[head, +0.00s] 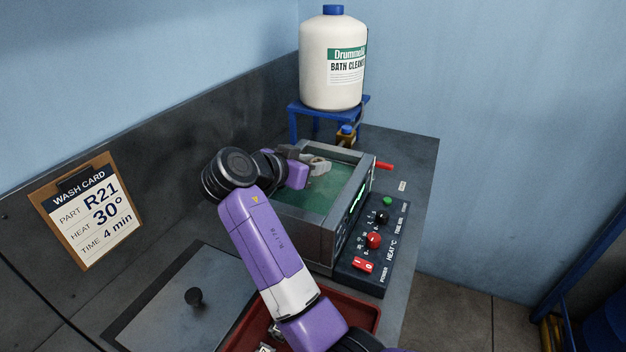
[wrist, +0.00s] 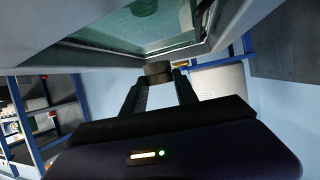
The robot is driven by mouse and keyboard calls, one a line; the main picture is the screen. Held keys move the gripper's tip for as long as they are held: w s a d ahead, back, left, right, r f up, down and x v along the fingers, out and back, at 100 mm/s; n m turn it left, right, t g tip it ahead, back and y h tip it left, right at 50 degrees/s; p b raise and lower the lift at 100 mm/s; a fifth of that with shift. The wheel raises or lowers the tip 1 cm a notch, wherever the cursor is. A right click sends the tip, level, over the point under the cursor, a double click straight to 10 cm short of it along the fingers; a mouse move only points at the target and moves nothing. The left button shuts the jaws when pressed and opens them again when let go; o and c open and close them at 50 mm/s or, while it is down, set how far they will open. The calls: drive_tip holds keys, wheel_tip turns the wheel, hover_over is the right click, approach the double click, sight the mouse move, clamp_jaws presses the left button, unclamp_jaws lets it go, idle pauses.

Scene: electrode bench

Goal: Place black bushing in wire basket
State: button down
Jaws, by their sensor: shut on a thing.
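My gripper (wrist: 160,82) is shut on the black bushing (wrist: 158,69), a short dark cylinder between the fingertips in the wrist view. In the head view my gripper (head: 316,165) is over the far part of an open bath (head: 322,242) with green liquid; the bushing cannot be made out there. The wire basket cannot be clearly made out in either view. My arm covers the near left side of the bath.
A control panel (head: 372,250) with knobs adjoins the bath on the right. A flat lid (head: 165,315) with a black knob lies at front left. A red tray (head: 365,312) holds small parts. A large white jug (head: 332,65) stands on a blue stand behind the bath.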

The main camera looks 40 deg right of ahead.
drive_tip(key=shift+f+p, duration=0.3)
drive_tip(key=shift+f, duration=2.35)
drive_tip(key=shift+f, duration=0.1)
